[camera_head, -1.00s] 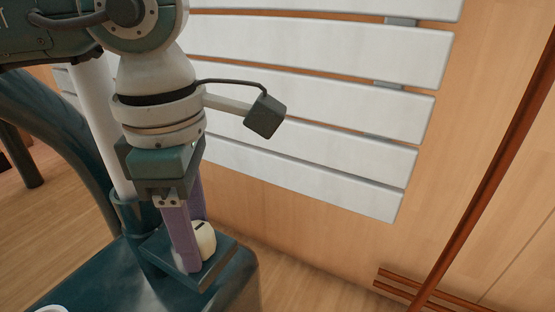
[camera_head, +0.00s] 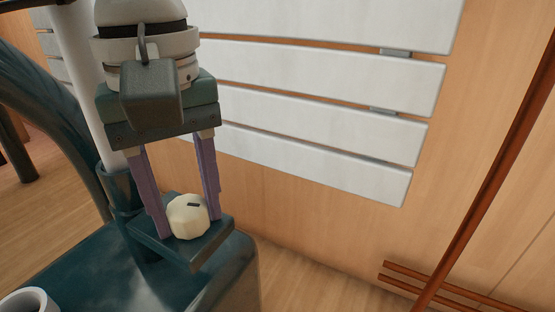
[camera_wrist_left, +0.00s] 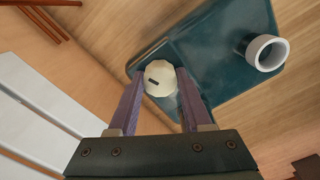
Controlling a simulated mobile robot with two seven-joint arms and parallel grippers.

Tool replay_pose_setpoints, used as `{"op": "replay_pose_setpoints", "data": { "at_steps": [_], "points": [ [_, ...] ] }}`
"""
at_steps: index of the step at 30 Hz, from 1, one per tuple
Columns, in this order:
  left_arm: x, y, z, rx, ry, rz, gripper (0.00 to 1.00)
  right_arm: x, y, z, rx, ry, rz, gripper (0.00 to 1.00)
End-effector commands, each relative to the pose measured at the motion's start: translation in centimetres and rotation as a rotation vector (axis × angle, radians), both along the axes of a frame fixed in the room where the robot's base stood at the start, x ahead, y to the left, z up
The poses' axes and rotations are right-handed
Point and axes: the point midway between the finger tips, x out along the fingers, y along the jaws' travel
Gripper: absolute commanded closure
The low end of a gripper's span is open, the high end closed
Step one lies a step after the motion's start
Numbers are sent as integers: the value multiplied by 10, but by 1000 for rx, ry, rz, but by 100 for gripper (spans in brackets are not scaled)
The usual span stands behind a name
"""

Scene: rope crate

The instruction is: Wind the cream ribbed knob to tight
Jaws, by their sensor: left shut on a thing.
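The cream ribbed knob (camera_head: 188,216) sits on a dark teal block on top of a teal stand. It has a dark mark on its top face. My left gripper (camera_head: 189,227) reaches down from above, with one purple finger on each side of the knob, and is shut on it. The left wrist view shows the same knob (camera_wrist_left: 160,78) between the two fingertips (camera_wrist_left: 160,88), its dark mark near the middle. My right gripper is in neither view.
A white cup-like ring (camera_head: 30,302) stands on the teal stand (camera_head: 100,275), and shows in the wrist view (camera_wrist_left: 268,52). White slats (camera_head: 320,115) cover the wooden wall behind. Reddish-brown bars (camera_head: 470,200) stand at the right.

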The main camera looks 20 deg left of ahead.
Motion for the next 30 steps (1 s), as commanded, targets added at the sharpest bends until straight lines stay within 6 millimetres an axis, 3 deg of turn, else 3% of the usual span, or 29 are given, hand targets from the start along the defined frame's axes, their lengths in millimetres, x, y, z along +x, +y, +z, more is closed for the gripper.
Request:
{"op": "replay_pose_setpoints", "data": {
  "at_steps": [1, 6, 17, 24, 30],
  "points": [
    [0, 1, -6, 2, 0, -74, 100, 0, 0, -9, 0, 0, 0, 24],
    [0, 1, -4, 4, 2, -229, 100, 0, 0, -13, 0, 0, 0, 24],
    [-1, 2, -6, 4, 4, -301, 100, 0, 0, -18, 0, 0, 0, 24],
    [0, 2, -9, 5, 3, -745, 100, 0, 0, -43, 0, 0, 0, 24],
    [-1, 2, -6, 3, 7, -954, 100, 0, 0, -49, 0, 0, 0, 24]
  ]
}}
